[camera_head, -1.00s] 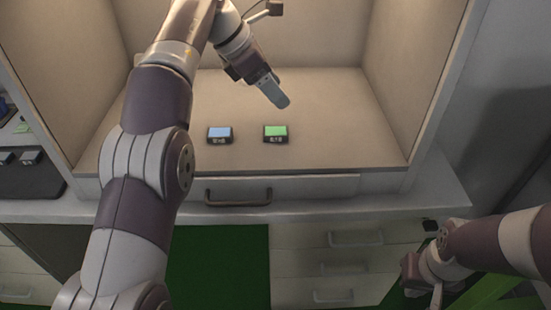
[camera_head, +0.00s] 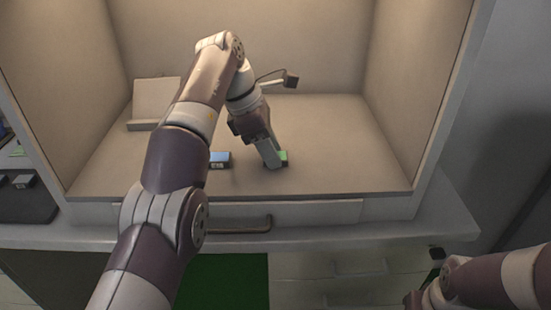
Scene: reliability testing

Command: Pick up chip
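The green-topped chip (camera_head: 283,157) lies on the floor of the lit cabinet, mostly hidden behind my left gripper. My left gripper (camera_head: 273,164) points down with its fingertips right at this chip. I see its fingers side-on, so I cannot tell whether they are open, or whether they touch or hold the chip. A blue-topped chip (camera_head: 220,158) lies to the left, partly covered by my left arm. My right gripper (camera_head: 413,301) is at the bottom right, away from the chips and cut by the frame edge.
A pale angled stand (camera_head: 152,102) is at the back left of the cabinet floor (camera_head: 335,150). Cabinet walls close in the left, back and right. A drawer handle (camera_head: 240,226) is below the front edge. A dark tray (camera_head: 24,200) sits outside, left. The cabinet floor's right side is clear.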

